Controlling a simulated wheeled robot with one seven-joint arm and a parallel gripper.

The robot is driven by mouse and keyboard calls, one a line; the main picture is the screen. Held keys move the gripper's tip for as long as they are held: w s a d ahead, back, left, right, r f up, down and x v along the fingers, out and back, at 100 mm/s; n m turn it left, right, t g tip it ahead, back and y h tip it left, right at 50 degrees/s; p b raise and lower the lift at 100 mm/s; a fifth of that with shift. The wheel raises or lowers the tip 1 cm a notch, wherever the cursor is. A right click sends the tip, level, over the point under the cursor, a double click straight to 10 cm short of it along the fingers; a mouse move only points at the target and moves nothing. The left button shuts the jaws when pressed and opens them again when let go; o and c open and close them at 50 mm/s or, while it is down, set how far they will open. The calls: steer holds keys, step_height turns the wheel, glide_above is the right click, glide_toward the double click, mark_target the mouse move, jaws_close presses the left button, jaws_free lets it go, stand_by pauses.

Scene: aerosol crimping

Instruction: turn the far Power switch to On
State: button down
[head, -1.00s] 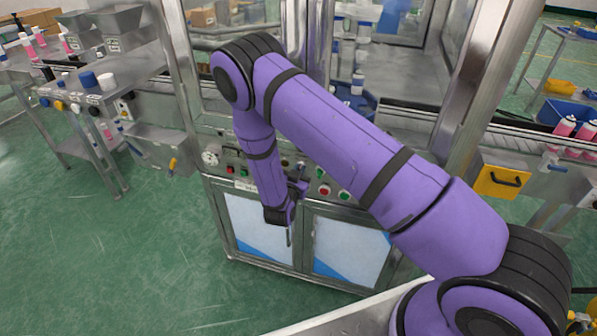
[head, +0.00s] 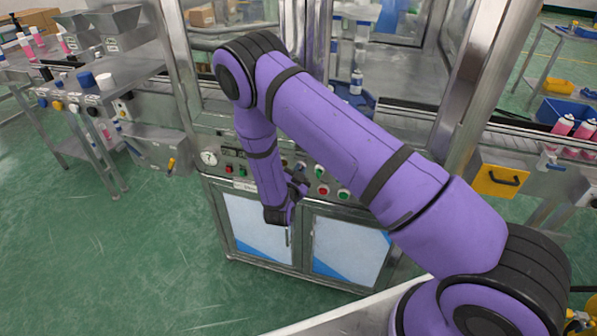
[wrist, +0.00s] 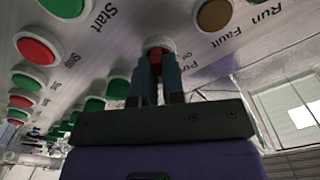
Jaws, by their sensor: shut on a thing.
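The Power switch (wrist: 157,42) is at the top centre of the wrist view, a pale round base with a red part between my fingers. Lettering partly reading "Power" and "On" is beside it, cut by a finger. My gripper (wrist: 156,68) is shut on this switch, a finger on each side. The fingers hide most of the knob, so I cannot tell its exact angle. In the head view my gripper (head: 298,188) is at the front control panel (head: 222,157) of the machine, and my arm hides the switch there.
A green Start button (wrist: 65,5) and a red button (wrist: 35,50) are left of the gripper in the wrist view. Cabinet doors (head: 345,250) lie below the panel. Green floor (head: 130,250) is open at left.

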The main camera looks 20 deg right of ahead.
steer(key=c, duration=1.2)
jaws_free()
steer(key=v, duration=1.1)
